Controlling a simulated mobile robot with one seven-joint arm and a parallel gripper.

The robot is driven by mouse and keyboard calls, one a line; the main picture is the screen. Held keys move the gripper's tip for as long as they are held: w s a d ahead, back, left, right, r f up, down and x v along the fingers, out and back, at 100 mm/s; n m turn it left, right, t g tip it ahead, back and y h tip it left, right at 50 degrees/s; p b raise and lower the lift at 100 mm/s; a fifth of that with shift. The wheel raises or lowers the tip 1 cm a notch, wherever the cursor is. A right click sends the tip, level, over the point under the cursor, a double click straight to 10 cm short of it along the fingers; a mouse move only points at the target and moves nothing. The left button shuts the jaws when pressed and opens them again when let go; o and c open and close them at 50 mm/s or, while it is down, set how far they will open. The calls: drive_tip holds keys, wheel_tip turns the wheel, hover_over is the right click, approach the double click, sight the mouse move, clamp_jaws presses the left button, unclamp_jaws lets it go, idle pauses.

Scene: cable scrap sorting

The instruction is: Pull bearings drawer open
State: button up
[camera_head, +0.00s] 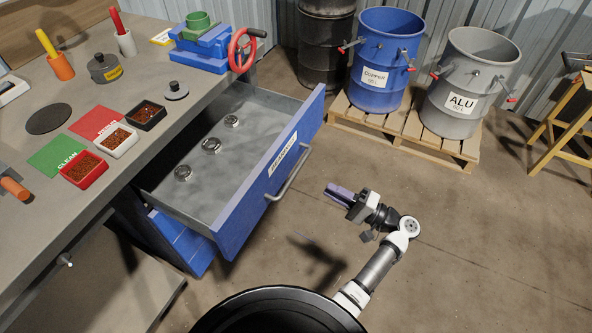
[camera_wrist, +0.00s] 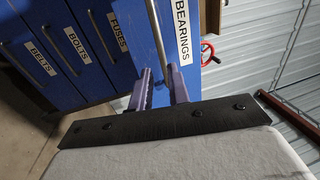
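The blue bearings drawer (camera_head: 270,185) stands pulled out from the bench, its grey inside showing three round metal bearings (camera_head: 211,145). Its front carries a white label, which reads BEARINGS in the wrist view (camera_wrist: 182,32). The bar handle (camera_head: 290,174) runs along the drawer front and also shows in the wrist view (camera_wrist: 157,35). My gripper (camera_head: 331,190) is to the right of the handle, apart from it, with nothing held. In the wrist view its two purple fingers (camera_wrist: 161,90) are spread, with the handle ahead between them.
Closed drawers labelled FUSES (camera_wrist: 117,32), BOLTS (camera_wrist: 77,45) and BELTS (camera_wrist: 41,58) line the wrist view's left. The workbench (camera_head: 95,190) holds small trays and a red-wheeled blue vise (camera_head: 205,45). A pallet (camera_head: 400,132) bears drums at the back. Floor around my gripper is clear.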

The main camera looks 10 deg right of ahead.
sight(296, 170)
drive_tip(key=p+x, duration=0.3)
drive_tip(key=x, duration=0.9)
clamp_jaws()
